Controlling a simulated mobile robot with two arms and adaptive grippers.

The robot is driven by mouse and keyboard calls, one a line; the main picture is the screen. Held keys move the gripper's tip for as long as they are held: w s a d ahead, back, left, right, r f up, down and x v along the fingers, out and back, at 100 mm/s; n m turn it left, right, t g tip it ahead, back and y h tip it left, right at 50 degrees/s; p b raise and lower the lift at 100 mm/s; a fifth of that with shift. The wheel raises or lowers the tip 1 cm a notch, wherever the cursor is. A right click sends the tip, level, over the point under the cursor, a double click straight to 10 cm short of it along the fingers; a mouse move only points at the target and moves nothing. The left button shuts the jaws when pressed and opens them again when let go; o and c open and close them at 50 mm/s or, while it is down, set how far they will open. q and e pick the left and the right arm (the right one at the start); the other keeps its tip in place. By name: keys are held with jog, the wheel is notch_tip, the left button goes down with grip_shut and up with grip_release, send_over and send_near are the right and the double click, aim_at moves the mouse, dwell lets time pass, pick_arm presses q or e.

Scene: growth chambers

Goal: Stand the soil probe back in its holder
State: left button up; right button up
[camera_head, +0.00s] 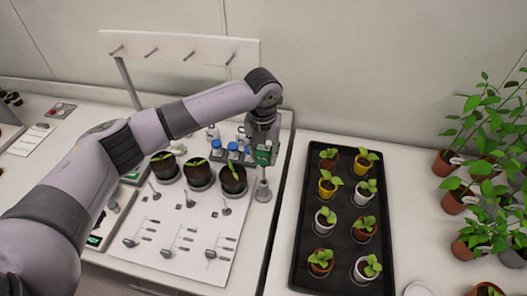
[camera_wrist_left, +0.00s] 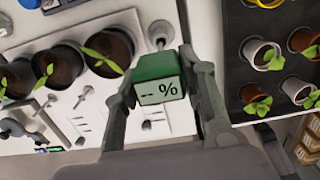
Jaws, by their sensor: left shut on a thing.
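The soil probe has a green head (camera_head: 263,155) with a pale display. In the left wrist view, the probe head (camera_wrist_left: 158,78) faces the camera and its display reads "-- %". My left gripper (camera_head: 262,148) is shut on this head, with one finger on each side. The probe's lower part is hidden in the wrist view. A small grey round-based stand (camera_head: 263,191), apparently the holder, is just below the head at the white board's right edge. It also shows beyond the head in the wrist view (camera_wrist_left: 160,32). Whether the probe touches it, I cannot tell. My right gripper is out of view.
Three dark pots with seedlings (camera_head: 232,179) stand left of the stand, with blue-capped bottles (camera_head: 232,147) behind. Small tools lie on the white board (camera_head: 200,240). A black tray (camera_head: 298,255) of several potted plants is to the right. A pegged rack (camera_head: 200,48) stands behind.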

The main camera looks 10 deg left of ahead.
aim_at(263, 169)
pick_arm(q)
jog(key=shift+f, duration=0.25)
jog(key=shift+f+b, duration=0.45)
jog(key=shift+f, duration=0.55)
jog(key=shift+f+b, duration=1.05)
jog(key=shift+f, duration=1.3)
jog(key=o, duration=1.4)
